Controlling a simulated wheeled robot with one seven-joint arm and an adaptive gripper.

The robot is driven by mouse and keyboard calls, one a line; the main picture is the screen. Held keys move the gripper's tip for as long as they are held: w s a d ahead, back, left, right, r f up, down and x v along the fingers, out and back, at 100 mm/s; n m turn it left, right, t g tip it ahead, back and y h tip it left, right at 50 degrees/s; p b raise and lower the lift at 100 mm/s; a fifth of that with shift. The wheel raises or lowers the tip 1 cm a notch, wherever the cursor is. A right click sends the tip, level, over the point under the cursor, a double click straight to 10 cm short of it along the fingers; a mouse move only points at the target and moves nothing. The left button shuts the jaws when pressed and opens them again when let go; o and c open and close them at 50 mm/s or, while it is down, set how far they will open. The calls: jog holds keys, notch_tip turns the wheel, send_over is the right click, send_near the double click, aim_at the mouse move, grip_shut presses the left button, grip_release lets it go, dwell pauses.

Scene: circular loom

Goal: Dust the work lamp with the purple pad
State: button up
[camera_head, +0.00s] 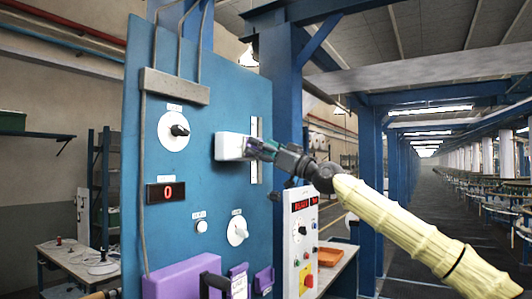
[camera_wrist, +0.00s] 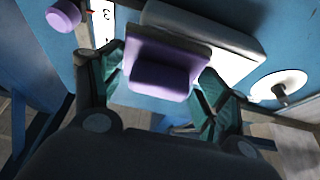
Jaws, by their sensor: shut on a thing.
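The purple pad (camera_wrist: 160,76) is held between the fingers of my gripper (camera_wrist: 160,92), which is shut on it. The work lamp, a white box (camera_head: 228,146), sticks out from the upper middle of the blue panel. It also shows in the wrist view as a pale box (camera_wrist: 232,64) just behind and to the right of the pad. My gripper (camera_head: 262,150) is at the lamp's right end in the head view. The pad is close against the lamp, but I cannot tell if they touch. In the head view the fingers mostly hide the pad.
The blue panel (camera_head: 190,210) carries a dial (camera_head: 173,130), a red display (camera_head: 165,192), another dial (camera_head: 237,230) and a purple bin (camera_head: 180,281) at its foot. A white control box (camera_head: 300,240) stands right of the panel, below my arm. A factory aisle opens at right.

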jog(key=shift+s+a+b, duration=0.9)
jog(key=shift+s+a, duration=0.15)
jog(key=shift+s, duration=0.35)
jog(key=shift+s+a+b, duration=0.85)
jog(key=shift+s+a, duration=0.2)
jog(key=shift+s, duration=0.4)
jog(key=shift+s+a+b, duration=0.9)
jog(key=shift+s+a, duration=0.15)
jog(key=shift+s, duration=0.35)
jog(key=shift+d+f, duration=0.1)
jog(key=shift+s+d+b, duration=0.6)
jog(key=shift+s+d, duration=0.25)
jog(key=shift+d, duration=0.3)
jog(key=shift+s+d+b, duration=0.6)
jog(key=shift+s+d, duration=0.25)
jog(key=shift+d, duration=0.3)
jog(key=shift+s+d+b, duration=0.35)
jog(key=shift+s+d, duration=0.1)
jog(key=shift+d, duration=0.2)
jog(key=shift+s+d+b, duration=0.3)
jog(key=shift+s+d, duration=0.15)
jog(key=shift+d, duration=0.15)
